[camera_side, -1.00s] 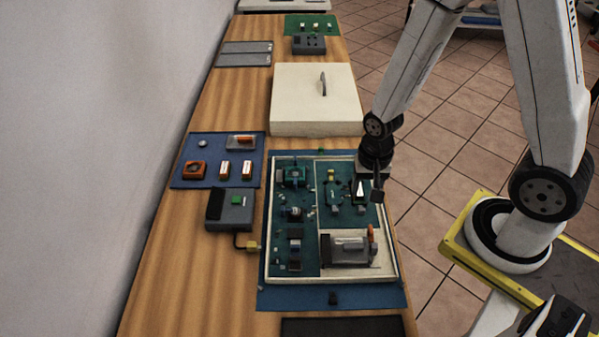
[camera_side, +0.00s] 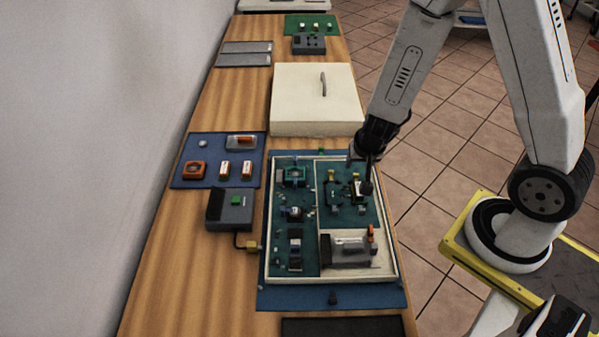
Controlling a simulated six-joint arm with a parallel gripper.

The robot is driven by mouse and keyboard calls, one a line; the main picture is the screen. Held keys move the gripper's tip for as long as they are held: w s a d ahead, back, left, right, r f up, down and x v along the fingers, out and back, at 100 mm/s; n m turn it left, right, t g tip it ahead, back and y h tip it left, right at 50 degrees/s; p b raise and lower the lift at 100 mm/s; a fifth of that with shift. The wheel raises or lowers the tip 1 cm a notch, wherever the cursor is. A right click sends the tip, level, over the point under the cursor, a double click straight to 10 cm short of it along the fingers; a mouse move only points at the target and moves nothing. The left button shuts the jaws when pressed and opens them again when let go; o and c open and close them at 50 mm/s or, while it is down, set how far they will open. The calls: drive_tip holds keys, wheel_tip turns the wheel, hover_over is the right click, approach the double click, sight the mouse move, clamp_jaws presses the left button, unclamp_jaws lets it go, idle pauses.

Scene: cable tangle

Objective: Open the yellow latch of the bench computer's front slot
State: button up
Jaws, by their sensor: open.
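The bench computer (camera_side: 268,225) is an open, cream-rimmed case with teal boards, lying on a blue mat. A small yellow part (camera_side: 331,174) that looks like the latch stands on the right-hand board, towards its upper left. It is too small to tell its position. My gripper (camera_side: 360,172) is open over the upper right of that board, to the right of the yellow part and apart from it in the picture. Small black and white parts lie under or beside the fingers and are partly hidden. I cannot tell whether the fingers touch anything.
A metal unit with an orange lever (camera_side: 371,234) fills the lower right bay. A cream cover (camera_side: 315,98) lies behind the case. A grey box (camera_side: 230,210) with a cable and a blue tray (camera_side: 192,178) of small parts are to the left.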

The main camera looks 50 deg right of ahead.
sight(356, 174)
drive_tip(key=shift+s+d+h, duration=0.1)
drive_tip(key=shift+d+h, duration=0.2)
drive_tip(key=shift+d, duration=0.2)
drive_tip(key=shift+f, duration=0.15)
drive_tip(key=shift+x, duration=3.8)
clamp_jaws()
